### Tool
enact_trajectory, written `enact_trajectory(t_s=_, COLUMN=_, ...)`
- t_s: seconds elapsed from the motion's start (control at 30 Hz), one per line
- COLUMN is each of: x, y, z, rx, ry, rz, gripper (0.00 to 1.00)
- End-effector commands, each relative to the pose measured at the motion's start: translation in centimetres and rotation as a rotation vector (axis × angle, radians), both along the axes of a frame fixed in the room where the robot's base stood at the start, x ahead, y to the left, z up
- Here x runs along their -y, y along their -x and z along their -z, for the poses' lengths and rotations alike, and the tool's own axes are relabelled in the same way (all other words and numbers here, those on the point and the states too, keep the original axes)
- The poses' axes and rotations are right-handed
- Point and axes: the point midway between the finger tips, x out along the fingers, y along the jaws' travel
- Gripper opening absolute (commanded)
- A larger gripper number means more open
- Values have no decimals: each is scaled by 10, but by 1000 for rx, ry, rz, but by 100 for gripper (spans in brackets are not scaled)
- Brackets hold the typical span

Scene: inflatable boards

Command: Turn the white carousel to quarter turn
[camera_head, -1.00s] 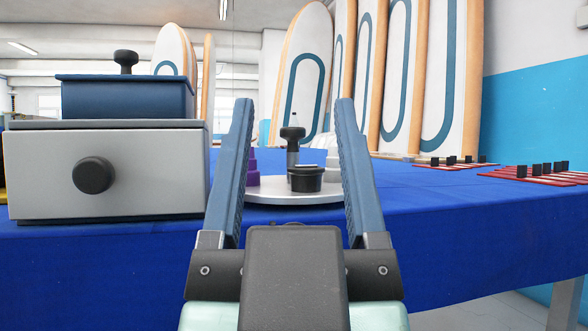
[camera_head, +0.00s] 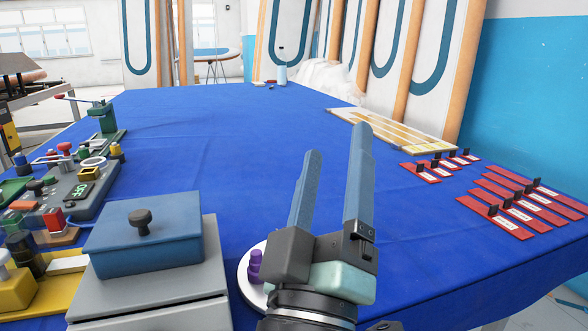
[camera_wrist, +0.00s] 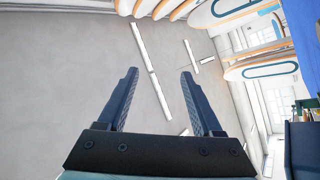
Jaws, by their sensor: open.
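The white carousel (camera_head: 250,293) is a round white disc on the blue table, low in the middle of the head view. A purple stacked piece (camera_head: 256,268) stands on its left part. My gripper and wrist hide the rest of the disc, so its handle and turn angle cannot be seen. My gripper (camera_head: 336,140) is open and empty, raised above the table with its fingers pointing up. The open fingers (camera_wrist: 158,73) also show in the wrist view, against the ceiling, with no carousel in sight.
A grey box (camera_head: 165,290) with a blue knobbed box (camera_head: 150,235) on it stands left of the carousel. A cluttered gadget board (camera_head: 75,195) lies further left. Red strips (camera_head: 520,205) with black clips lie at right. The table's middle is clear.

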Motion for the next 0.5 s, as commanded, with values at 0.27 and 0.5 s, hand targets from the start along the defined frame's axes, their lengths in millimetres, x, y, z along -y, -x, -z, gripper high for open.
enact_trajectory(t_s=0.27, x=3, y=-16, z=28, rx=-336, ry=664, rz=393, gripper=67)
enact_trajectory(t_s=0.5, x=-13, y=-1, z=70, rx=-559, ry=1356, rz=570, gripper=67)
